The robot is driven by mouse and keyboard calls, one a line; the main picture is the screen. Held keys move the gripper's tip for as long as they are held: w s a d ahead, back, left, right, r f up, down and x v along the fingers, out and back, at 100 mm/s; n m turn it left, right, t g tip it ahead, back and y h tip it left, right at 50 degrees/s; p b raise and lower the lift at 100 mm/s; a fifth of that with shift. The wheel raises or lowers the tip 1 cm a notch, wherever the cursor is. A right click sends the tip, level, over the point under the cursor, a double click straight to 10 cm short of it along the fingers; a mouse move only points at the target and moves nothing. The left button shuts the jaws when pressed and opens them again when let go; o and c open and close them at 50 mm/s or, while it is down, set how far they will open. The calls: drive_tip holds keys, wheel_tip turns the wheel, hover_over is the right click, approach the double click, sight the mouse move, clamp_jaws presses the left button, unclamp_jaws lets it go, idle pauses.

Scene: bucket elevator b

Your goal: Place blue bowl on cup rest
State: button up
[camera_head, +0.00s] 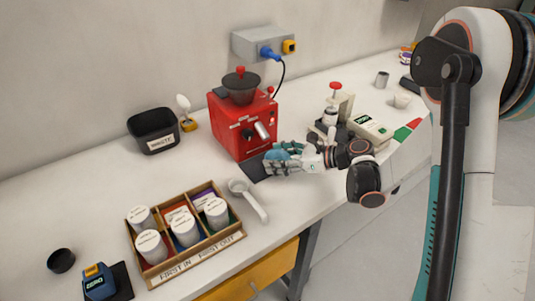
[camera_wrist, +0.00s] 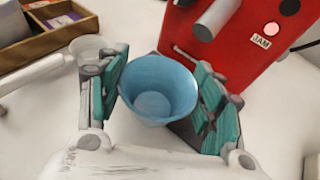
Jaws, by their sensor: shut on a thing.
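The blue bowl (camera_wrist: 158,88) is held between the teal finger pads of my gripper (camera_wrist: 160,100) in the wrist view. It is upright with its opening facing the camera, and it looks empty. In the head view the bowl (camera_head: 284,151) shows partly behind the fingers of my gripper (camera_head: 285,160), just in front of the red machine (camera_head: 243,120). A dark flat pad (camera_head: 252,169) lies at the machine's foot, partly hidden by my gripper; I cannot tell whether it is the cup rest. Whether the bowl touches it is unclear.
A white scoop (camera_head: 250,197) lies left of my gripper, near a wooden box (camera_head: 190,259) with several white jars. A black waste bin (camera_head: 154,131) stands at the back left. A white device with a red top (camera_head: 332,105) stands right of the machine.

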sight(275, 151)
drive_tip(key=shift+w+a, duration=0.45)
drive_tip(key=shift+w, duration=0.2)
drive_tip(key=w+a, duration=0.1)
drive_tip(key=w+a+b, duration=0.1)
drive_tip(key=w, duration=0.1)
drive_tip(key=shift+w+a, duration=0.2)
drive_tip(key=shift+s+d+f+b, duration=0.1)
drive_tip(key=shift+f+b, duration=0.35)
drive_tip(key=shift+f, duration=0.25)
drive_tip(key=o, duration=0.7)
drive_tip(key=shift+f, duration=0.2)
drive_tip(key=o, duration=0.4)
drive_tip(key=shift+r, duration=0.2)
